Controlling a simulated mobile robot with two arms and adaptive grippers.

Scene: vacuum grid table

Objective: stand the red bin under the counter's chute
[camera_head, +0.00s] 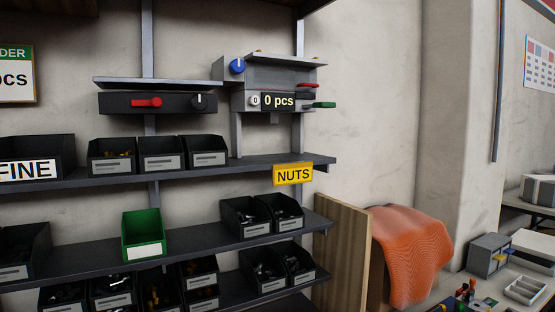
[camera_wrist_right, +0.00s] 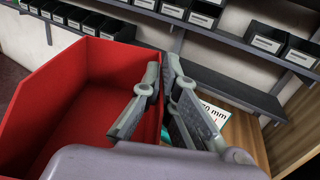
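The counter (camera_head: 270,85) is a grey unit with a "0 pcs" display, a blue knob and red and green levers, fixed above the upper shelf in the head view. A short chute-like piece (camera_head: 274,118) shows under its display; the shelf below it looks bare. The red bin (camera_wrist_right: 85,90) is large and close at the left of the right wrist view, its open top facing the camera; its inside looks empty. My right gripper (camera_wrist_right: 165,75) has its fingers close together on either side of the bin's right wall and looks shut on it. My left gripper is not in view.
The upper shelf (camera_head: 320,160) bears black bins left of the counter and a yellow NUTS sign (camera_head: 292,174). A green bin (camera_head: 144,234) and more black bins stand lower. A wooden panel (camera_head: 341,255) and an orange cloth (camera_head: 408,250) are at the right.

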